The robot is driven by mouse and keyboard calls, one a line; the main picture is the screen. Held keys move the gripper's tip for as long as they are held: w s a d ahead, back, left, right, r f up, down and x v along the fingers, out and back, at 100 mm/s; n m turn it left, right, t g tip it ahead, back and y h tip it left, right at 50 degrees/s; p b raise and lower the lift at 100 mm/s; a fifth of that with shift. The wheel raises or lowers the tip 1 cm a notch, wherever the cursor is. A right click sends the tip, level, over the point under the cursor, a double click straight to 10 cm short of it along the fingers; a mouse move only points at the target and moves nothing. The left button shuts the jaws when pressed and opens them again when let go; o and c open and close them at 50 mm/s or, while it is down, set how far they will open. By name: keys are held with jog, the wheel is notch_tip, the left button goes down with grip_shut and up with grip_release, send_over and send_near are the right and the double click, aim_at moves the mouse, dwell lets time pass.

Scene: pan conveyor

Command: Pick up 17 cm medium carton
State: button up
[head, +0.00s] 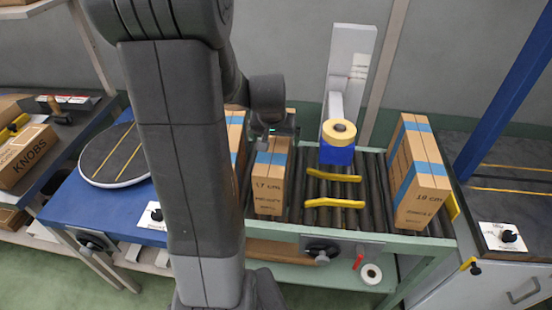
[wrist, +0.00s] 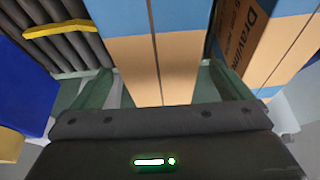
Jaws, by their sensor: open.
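The carton marked 17 cm (head: 268,188) stands upright on the roller conveyor, brown with a blue tape band near its top. My gripper (head: 277,133) is at the top of this carton in the head view, partly hidden by my arm. In the wrist view the carton (wrist: 160,60) runs between the two fingers of my gripper (wrist: 162,85), one on each side. The fingers are open, and a gap shows between the carton and each finger. Whether the fingertips reach below the carton's top is hard to tell.
Another carton (head: 235,133) stands close on the left, mostly behind my arm. A carton marked 18 cm (head: 418,200) stands at the right end. Yellow bars (head: 334,203) and a blue block (head: 337,154) with a tape roll lie between them. Bare rollers (head: 375,190) show there.

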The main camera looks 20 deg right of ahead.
jog(key=shift+x, duration=2.75)
jog(key=c, duration=1.2)
jog(key=shift+d+r, duration=0.1)
jog(key=c, duration=0.3)
jog(key=shift+r, duration=0.1)
